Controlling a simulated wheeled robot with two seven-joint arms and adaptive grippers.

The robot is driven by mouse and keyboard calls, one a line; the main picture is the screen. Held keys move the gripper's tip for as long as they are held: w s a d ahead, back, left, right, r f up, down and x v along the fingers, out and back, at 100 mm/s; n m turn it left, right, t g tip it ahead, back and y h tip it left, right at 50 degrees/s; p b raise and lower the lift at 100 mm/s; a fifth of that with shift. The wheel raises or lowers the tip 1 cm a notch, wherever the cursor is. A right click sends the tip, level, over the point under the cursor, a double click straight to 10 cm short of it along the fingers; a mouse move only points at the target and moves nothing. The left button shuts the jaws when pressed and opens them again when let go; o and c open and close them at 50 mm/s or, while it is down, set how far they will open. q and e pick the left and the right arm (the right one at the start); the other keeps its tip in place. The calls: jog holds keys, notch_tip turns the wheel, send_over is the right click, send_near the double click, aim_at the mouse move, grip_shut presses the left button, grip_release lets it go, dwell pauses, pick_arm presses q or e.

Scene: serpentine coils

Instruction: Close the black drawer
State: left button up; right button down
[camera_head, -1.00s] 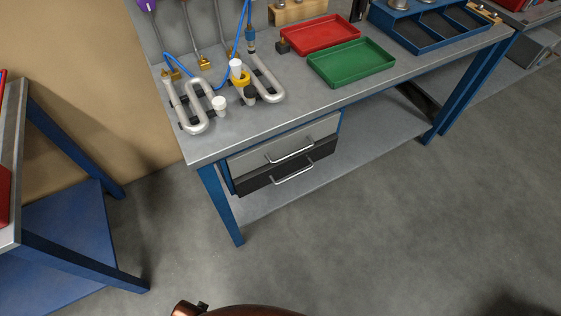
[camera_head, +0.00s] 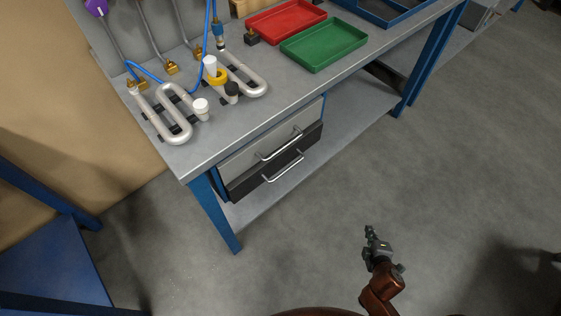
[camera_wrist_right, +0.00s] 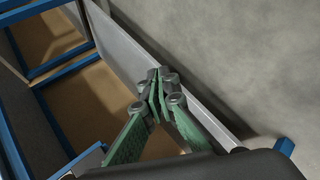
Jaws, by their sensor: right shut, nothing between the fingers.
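The black drawer (camera_head: 245,184) is the lower of two drawers under the workbench, in the head view. A silver bar handle (camera_head: 285,168) runs along its front. I cannot tell exactly how far it stands out. My right gripper (camera_head: 371,232) is in front of the bench, well to the right of and apart from the drawer, with floor behind it in the picture. In the right wrist view the gripper (camera_wrist_right: 158,84) is shut and empty, its green-padded fingers meeting at the tips. The black drawer cannot be made out clearly there. My left gripper is not in view.
The grey drawer (camera_head: 240,155) sits directly above. The workbench top (camera_head: 205,145) carries silver coils, a red tray (camera_head: 285,18) and a green tray (camera_head: 323,44). A blue bench leg (camera_head: 215,215) stands left of the drawers. The floor (camera_head: 430,190) in front is clear.

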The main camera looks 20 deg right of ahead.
jog(key=w+a+r+n+t+y+b, duration=0.25)
jog(key=w+a+r+n+t, duration=0.2)
jog(key=w+r+n, duration=0.35)
jog(key=w+a+r+n+t+y+b, duration=0.1)
jog(key=w+a+r+n+t+y, duration=0.25)
jog(key=w+a+r+n, duration=0.45)
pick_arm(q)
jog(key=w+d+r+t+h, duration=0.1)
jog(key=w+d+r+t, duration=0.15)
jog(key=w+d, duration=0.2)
pick_arm(e)
jog(key=n+y, duration=0.5)
jog(key=n, duration=0.8)
send_near(278, 156)
jog(key=p+x, duration=0.2)
jog(key=x, duration=0.4)
jog(key=shift+a+f+p, duration=0.1)
jog(key=shift+f+p, duration=0.1)
jog(key=shift+p, duration=0.2)
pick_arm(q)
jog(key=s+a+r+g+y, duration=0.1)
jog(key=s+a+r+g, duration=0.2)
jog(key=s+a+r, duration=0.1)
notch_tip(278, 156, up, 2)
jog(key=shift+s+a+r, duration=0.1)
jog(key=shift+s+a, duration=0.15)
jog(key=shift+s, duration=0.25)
pick_arm(e)
jog(key=shift+w+a, duration=0.15)
jog(key=shift+w, duration=0.25)
